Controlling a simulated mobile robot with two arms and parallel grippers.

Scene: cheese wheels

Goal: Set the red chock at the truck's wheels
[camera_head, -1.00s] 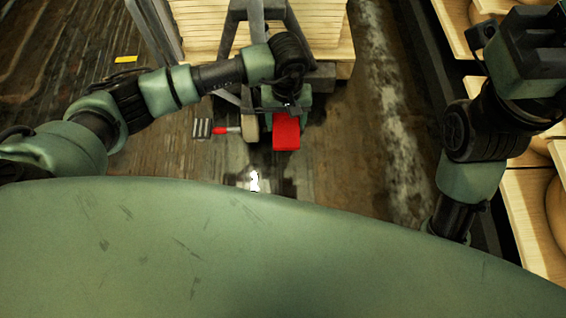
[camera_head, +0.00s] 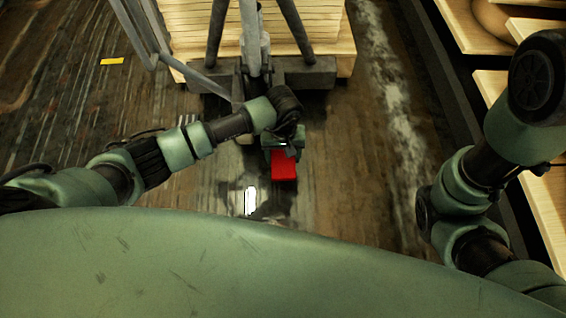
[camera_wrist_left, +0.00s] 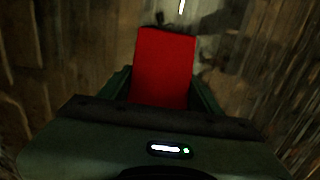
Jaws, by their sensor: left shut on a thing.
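The red chock (camera_head: 284,166) is a red block held out over the dark plank floor, near the middle of the head view. My left gripper (camera_head: 283,150) is shut on it. In the left wrist view the chock (camera_wrist_left: 163,68) sits between the two green fingers of my left gripper (camera_wrist_left: 161,92). The truck (camera_head: 305,73) has a dark frame and upright bars and stands beyond the gripper, apart from the chock. I cannot make out its wheels; my left arm covers part of that area. My right gripper is outside the views.
Wooden shelves (camera_head: 546,205) with a cheese wheel (camera_head: 508,18) line the right side. A yellow marker (camera_head: 112,61) lies on the floor at left. A pale worn strip (camera_head: 396,110) runs along the right floor.

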